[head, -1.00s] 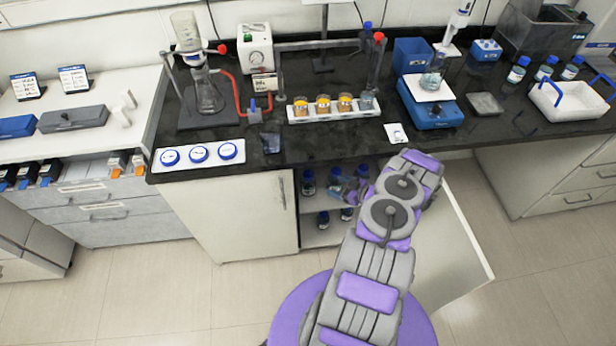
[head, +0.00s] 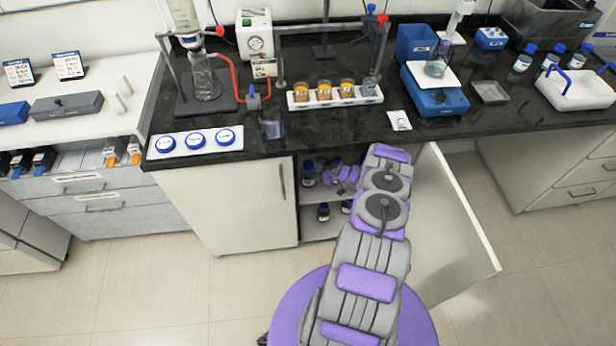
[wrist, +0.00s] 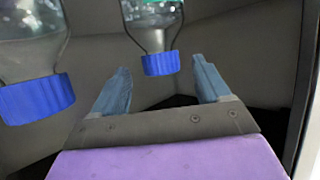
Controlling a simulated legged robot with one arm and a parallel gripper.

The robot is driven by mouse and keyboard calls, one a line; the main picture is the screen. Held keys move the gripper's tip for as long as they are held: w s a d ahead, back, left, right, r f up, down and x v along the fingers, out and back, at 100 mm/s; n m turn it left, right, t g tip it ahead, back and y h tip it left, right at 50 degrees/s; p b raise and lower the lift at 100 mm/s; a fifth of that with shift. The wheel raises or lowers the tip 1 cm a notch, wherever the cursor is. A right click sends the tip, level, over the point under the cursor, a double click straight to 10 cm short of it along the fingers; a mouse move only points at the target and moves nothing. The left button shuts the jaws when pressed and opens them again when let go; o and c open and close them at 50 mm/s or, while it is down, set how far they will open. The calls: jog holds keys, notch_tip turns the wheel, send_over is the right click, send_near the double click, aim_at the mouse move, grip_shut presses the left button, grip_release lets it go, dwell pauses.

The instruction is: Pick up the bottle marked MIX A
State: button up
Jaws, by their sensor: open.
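In the wrist view, which looks upside down, a clear bottle with a blue cap (wrist: 160,63) is ahead of the open fingers of my gripper (wrist: 160,68). Its cap lies between the fingertips in the picture; I cannot tell whether they touch. A second blue-capped bottle (wrist: 35,70) is at the left, outside the fingers. No MIX A marking is readable on either. In the head view, my purple wrist (head: 345,173) is inside the open cabinet under the counter, and the fingers are not clear there. A blue-capped bottle (head: 308,176) stands left of it on the upper shelf.
More bottles (head: 323,211) stand on the lower shelf. The open cabinet door (head: 450,230) is right of my arm, and a closed door (head: 230,205) is at the left. The dark counter (head: 330,135) overhangs the cabinet. Three blue-capped bottles (head: 523,60) stand on the counter at right.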

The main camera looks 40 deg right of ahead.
aim_at(308, 165)
jog(key=b+x, duration=0.1)
jog(key=x, duration=0.2)
jog(key=shift+w+f, duration=0.2)
jog(key=shift+w, duration=0.3)
jog(key=shift+a+r, duration=0.1)
jog(key=shift+a, duration=0.1)
jog(key=shift+c, duration=0.7)
jog(key=shift+d, duration=0.1)
jog(key=c, duration=0.6)
grip_shut()
